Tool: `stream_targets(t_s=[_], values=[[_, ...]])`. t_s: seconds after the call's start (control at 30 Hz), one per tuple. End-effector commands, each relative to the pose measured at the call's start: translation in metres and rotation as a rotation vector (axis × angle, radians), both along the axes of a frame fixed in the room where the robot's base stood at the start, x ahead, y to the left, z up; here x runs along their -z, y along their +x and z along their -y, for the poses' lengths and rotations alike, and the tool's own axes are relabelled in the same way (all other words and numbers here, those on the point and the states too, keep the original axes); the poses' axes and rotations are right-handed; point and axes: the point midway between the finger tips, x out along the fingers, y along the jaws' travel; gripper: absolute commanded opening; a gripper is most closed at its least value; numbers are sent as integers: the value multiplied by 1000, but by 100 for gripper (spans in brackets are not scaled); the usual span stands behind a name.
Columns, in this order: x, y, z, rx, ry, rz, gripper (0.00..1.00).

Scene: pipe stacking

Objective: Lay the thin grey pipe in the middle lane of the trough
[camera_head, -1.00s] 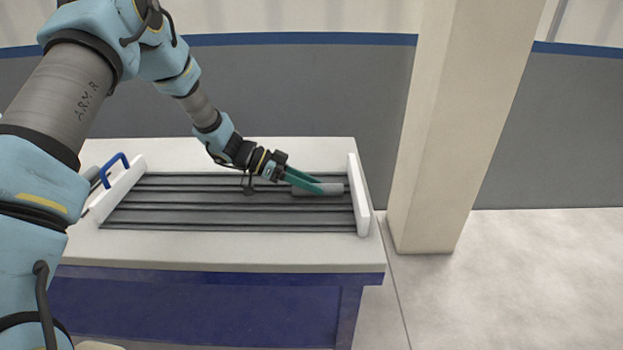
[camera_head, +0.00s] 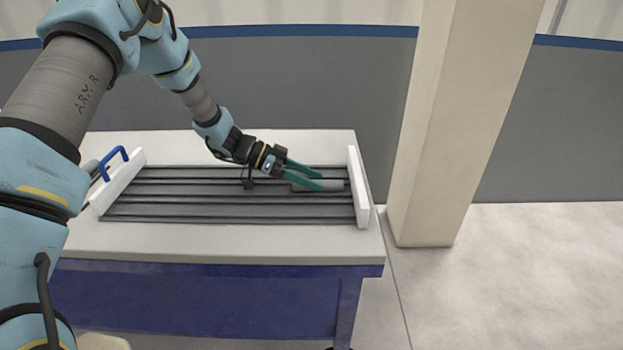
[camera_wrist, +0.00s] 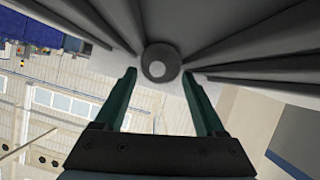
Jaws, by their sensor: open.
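The thin grey pipe (camera_head: 334,185) lies along the ribbed grey trough (camera_head: 200,210), near its right end. It also shows end-on in the wrist view (camera_wrist: 160,62), a round end with a pale centre, between the sloping trough walls. My gripper (camera_head: 319,180) has green fingers, spread apart at the pipe. In the wrist view, the fingertips (camera_wrist: 160,76) stand on either side of the pipe end, with visible gaps. A finger hides part of the pipe in the head view. I cannot tell for sure which lane holds it.
White end plates stand at the trough's left (camera_head: 122,183) and right (camera_head: 358,188); the right one is close beyond my fingertips. A blue handle (camera_head: 113,160) is at the left. The trough lies on a pale-topped table (camera_head: 220,240). A thick cream pillar (camera_head: 450,130) stands to the right.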

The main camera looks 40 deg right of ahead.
Motion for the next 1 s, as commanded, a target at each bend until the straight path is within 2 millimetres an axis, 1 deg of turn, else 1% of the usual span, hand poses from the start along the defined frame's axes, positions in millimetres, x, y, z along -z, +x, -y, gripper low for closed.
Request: stream_targets(t_s=[0.17,0.4,0.6,0.77,1.0], values=[[-8,15,-14,-3,0,3,72],[-29,46,-44,-3,0,3,72],[-41,63,-62,-1,-1,2,72],[-45,68,-68,0,0,0,72],[-46,69,-69,0,0,0,72]])
